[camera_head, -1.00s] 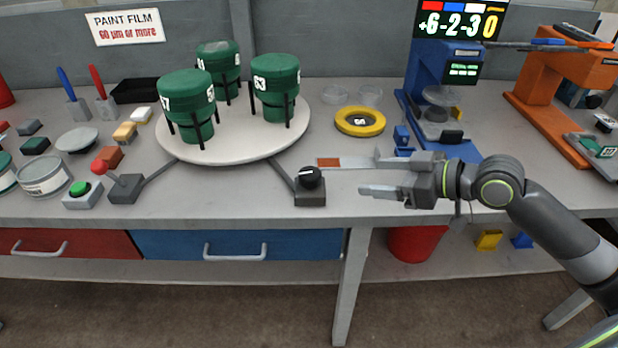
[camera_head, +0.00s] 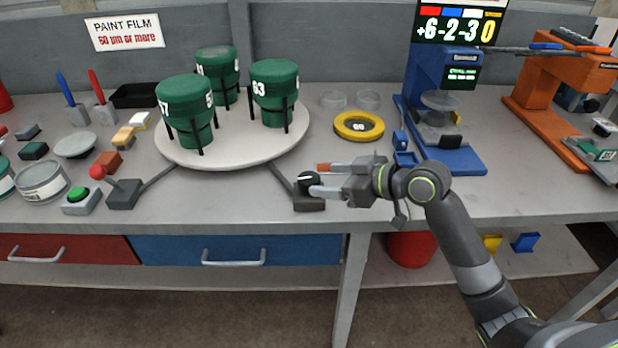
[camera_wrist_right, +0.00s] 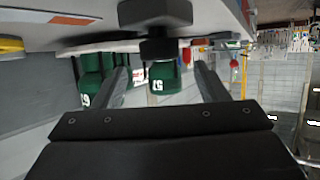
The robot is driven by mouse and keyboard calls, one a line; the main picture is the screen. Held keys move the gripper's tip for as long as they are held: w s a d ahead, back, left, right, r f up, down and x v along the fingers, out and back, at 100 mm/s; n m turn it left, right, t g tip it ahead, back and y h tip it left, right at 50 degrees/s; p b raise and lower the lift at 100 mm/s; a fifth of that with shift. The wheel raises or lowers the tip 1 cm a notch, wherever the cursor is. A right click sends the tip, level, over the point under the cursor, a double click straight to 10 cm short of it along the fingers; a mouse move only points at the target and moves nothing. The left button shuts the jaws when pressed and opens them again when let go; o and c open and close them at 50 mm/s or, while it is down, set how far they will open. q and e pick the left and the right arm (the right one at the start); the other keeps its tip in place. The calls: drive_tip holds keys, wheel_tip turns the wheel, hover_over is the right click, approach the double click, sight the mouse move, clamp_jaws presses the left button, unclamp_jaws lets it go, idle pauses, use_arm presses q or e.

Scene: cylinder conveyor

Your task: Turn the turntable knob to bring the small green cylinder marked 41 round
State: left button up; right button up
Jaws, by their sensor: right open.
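The round white turntable (camera_head: 235,155) carries three green cylinders in black upright holders. The back cylinder (camera_head: 216,62) shows a partly hidden number that may be 41. The front left cylinder (camera_head: 186,92) has a partly visible number ending in 7, and the right cylinder (camera_head: 274,80) reads 63. The black turntable knob (camera_head: 309,181) sits on a dark box at the bench's front; it also shows in the right wrist view (camera_wrist_right: 156,16). My right gripper (camera_head: 320,179) is open and empty, its fingertips at the knob's right side. Contact cannot be told. My left gripper is out of view.
A red-knobbed lever box (camera_head: 124,193) and a green button (camera_head: 79,195) stand left of the knob. A yellow ring (camera_head: 359,125) lies behind my right gripper. A blue device (camera_head: 440,130) and an orange stand (camera_head: 545,110) are to the right.

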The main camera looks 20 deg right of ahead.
sight(312, 179)
drive_tip(key=shift+x, duration=3.15)
